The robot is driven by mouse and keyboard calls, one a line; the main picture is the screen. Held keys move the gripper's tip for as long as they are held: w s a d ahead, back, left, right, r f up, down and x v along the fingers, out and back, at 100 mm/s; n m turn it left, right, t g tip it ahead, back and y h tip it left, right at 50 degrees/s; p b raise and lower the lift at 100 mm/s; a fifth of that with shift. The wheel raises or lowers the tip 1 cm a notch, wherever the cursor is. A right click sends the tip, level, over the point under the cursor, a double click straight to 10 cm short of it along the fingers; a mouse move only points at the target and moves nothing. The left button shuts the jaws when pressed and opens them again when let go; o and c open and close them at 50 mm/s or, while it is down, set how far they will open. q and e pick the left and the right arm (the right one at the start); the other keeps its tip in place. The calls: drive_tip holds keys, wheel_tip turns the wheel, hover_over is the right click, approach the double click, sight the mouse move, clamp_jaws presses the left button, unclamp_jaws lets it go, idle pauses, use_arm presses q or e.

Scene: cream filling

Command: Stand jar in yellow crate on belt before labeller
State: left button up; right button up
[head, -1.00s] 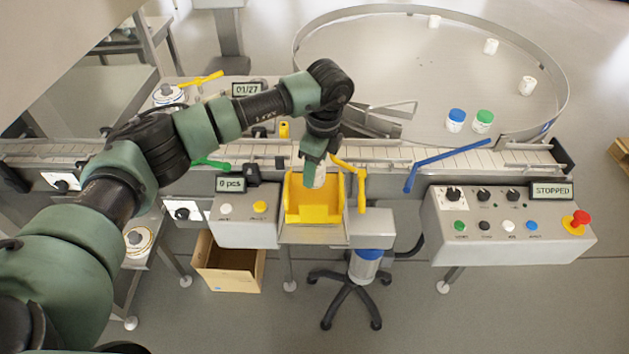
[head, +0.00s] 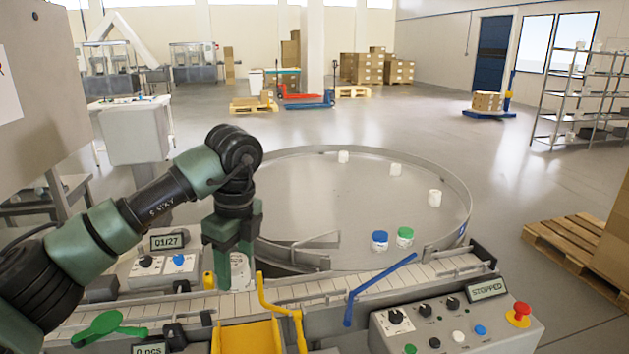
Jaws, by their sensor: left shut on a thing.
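My left gripper (head: 234,268) points down over the conveyor belt (head: 380,288) and is shut on a white jar (head: 240,276). The jar looks upright and is partly hidden by the green fingers. Its bottom is at or just above the belt; I cannot tell if it touches. The yellow crate (head: 246,338) is in front of the belt at the bottom edge, cut off by the frame. Which unit is the labeller is not clear to me. My right gripper is not in view.
A yellow lever (head: 268,300) stands close right of the jar, with a blue lever (head: 372,284) further right. A small yellow post (head: 209,281) is left of the jar. Behind is a round table (head: 330,200) with several jars. A control panel (head: 455,325) reads STOPPED.

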use_arm(q)
drive_tip(key=s+a+f+n+g, duration=0.1)
drive_tip(key=s+f+n, duration=0.5)
drive_tip(key=s+n, duration=0.4)
drive_tip(key=s+a+f+n+g+h, duration=0.1)
drive_tip(key=s+f+n, duration=0.6)
drive_tip(key=s+n, duration=0.4)
drive_tip(key=shift+n, duration=0.7)
